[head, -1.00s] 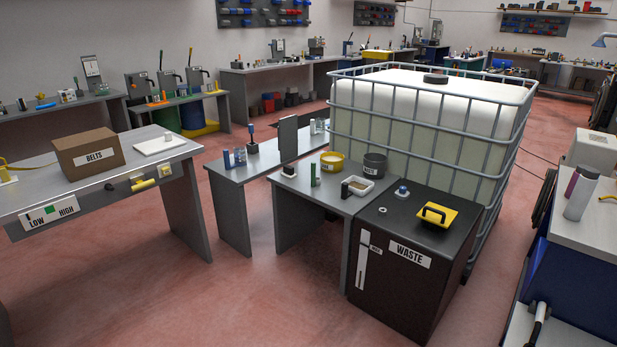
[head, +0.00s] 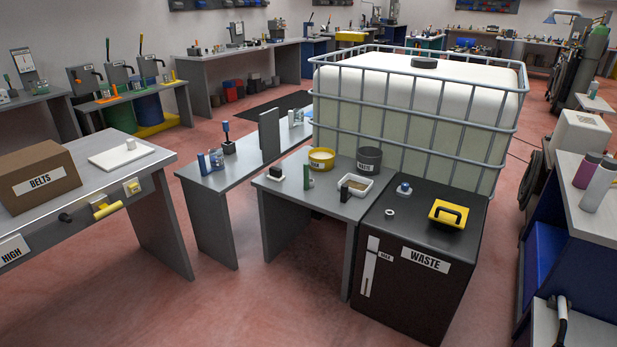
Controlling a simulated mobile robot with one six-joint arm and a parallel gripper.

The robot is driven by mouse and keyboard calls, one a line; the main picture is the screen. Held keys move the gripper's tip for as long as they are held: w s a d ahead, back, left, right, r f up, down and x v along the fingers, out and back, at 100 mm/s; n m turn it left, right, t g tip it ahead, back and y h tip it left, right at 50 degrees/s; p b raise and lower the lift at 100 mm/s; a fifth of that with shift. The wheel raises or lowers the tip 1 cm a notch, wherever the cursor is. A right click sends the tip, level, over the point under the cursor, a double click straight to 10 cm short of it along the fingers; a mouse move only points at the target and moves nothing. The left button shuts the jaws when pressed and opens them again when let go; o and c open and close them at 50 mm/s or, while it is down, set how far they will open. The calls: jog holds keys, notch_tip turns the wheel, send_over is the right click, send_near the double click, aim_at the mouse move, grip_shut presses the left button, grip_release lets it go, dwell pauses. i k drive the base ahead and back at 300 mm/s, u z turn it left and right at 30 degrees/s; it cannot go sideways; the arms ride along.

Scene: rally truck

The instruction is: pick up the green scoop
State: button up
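No thing is clear enough for me to call it a green scoop for certain. A small upright green item (head: 308,177) stands on the grey bench (head: 278,195) in the middle of the head view; its shape is too small to tell. Beside it on this bench are a yellow tub (head: 321,159), a dark grey pot (head: 369,159) and a white tray (head: 354,186) with brownish contents. My gripper is not in view.
A large caged tank (head: 410,110) stands behind. A left table (head: 105,200) carries a belts box (head: 38,178). Open red floor (head: 250,310) lies in front.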

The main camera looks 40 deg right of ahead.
aim_at(307, 183)
jog(key=z, duration=0.3)
jog(key=i, duration=2.15)
jog(key=z, duration=0.1)
